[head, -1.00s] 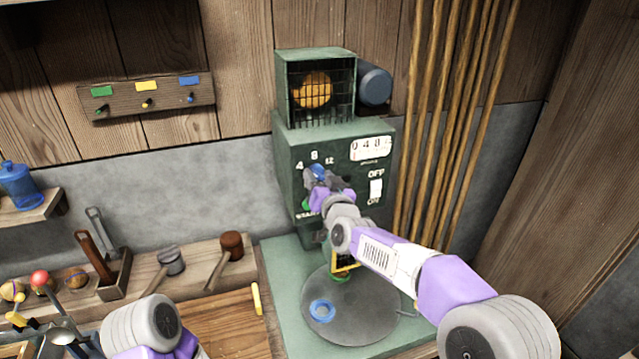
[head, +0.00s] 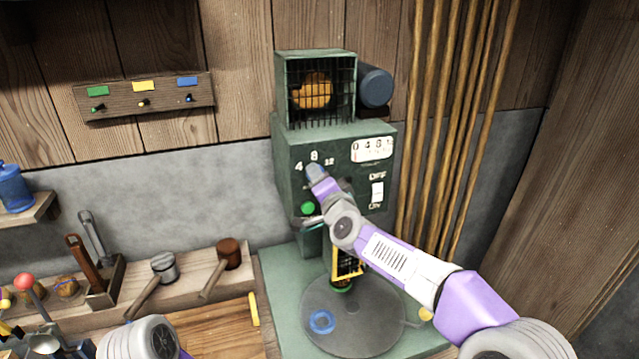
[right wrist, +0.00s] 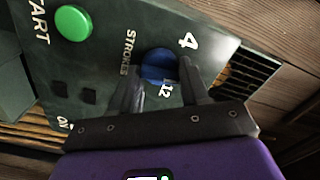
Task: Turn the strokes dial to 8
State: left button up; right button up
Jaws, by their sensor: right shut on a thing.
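The strokes dial (right wrist: 158,65) is a round blue knob on the front of the green machine (head: 290,165). In the right wrist view the numbers 4 and 12 show beside it. The 8 is hidden there behind a finger but shows above the dial in the head view. My right gripper (right wrist: 162,70) has a dark finger on each side of the dial and is shut on it. In the head view the gripper and wrist cover most of the dial, and I cannot tell where its pointer stands. My left arm shows only at the lower left edge, without its gripper.
A green start button (head: 308,208) is just below the dial, and a white on/off switch (head: 377,192) is to its right. A round plate (head: 350,325) with a blue ring (head: 321,321) lies below. Wooden poles (head: 450,120) stand to the right.

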jog(key=shift+m, duration=0.3)
dwell(0.4)
jog(key=o, duration=1.1)
jog(key=shift+c, duration=0.2)
jog(key=shift+s, duration=0.1)
jog(key=v, duration=0.7)
jog(key=shift+s+b, duration=0.2)
jog(key=shift+b, duration=0.2)
jog(key=shift+d, duration=0.1)
